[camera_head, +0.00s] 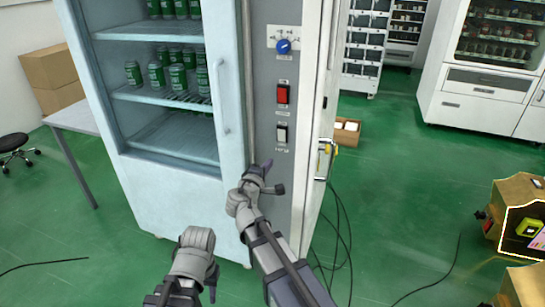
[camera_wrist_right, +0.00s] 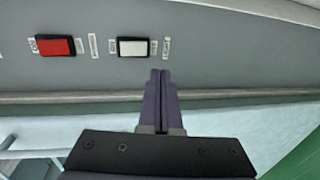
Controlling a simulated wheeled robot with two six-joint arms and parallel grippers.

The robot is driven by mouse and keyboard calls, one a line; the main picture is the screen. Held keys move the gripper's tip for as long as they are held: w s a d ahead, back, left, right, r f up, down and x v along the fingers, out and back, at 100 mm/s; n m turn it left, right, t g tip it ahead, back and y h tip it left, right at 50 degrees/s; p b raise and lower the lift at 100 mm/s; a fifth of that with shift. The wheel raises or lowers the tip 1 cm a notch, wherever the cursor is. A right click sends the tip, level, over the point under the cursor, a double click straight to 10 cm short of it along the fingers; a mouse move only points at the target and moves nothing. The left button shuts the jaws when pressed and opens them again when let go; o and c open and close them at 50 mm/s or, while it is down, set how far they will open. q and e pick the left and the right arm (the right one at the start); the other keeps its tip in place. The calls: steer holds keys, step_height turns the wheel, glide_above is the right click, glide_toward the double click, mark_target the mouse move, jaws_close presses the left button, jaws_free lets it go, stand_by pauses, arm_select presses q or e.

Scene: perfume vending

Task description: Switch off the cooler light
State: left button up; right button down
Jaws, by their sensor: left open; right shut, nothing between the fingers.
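The cooler (camera_head: 180,160) stands ahead with a grey control panel (camera_head: 265,110) on its right side. The panel carries a blue knob (camera_head: 284,46), a red rocker switch (camera_head: 283,94) and a white rocker switch (camera_head: 282,133). In the right wrist view the white switch (camera_wrist_right: 133,47) has labels on both sides, one seeming to read LIGHT, and the red switch (camera_wrist_right: 55,46) is to its left. My right gripper (camera_head: 264,168) is shut and empty, just below the white switch; its fingertips (camera_wrist_right: 160,72) appear close beside it, contact unclear. My left gripper (camera_head: 213,285) is low, in front of the cooler.
The glass cooler door with a vertical handle (camera_head: 222,95) is left of the panel, with green cans (camera_head: 157,75) on shelves behind it. A table (camera_head: 75,118) and boxes (camera_head: 50,70) stand left. Cables lie on the green floor at right.

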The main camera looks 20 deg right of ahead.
steer(key=shift+s+a+f, duration=0.15)
steer(key=shift+s+a, duration=0.25)
steer(key=shift+s, duration=0.2)
steer(key=shift+s+a+f, duration=0.1)
steer(key=shift+s+a, duration=0.3)
steer(key=shift+s, duration=0.2)
steer(key=s+a+m+g+y+p, duration=0.3)
steer(key=s+p, duration=0.6)
steer(key=s, duration=0.3)
steer(key=s+a+r+m+g+y+p, duration=0.1)
steer(key=s+a+m+g+y+p, duration=0.3)
steer(key=s+a+g+p, duration=0.4)
steer(key=s+g+p, duration=0.1)
steer(key=s+g, duration=0.1)
steer(key=s, duration=0.3)
steer(key=shift+s+y+p, duration=0.25)
steer(key=shift+y+p, duration=0.15)
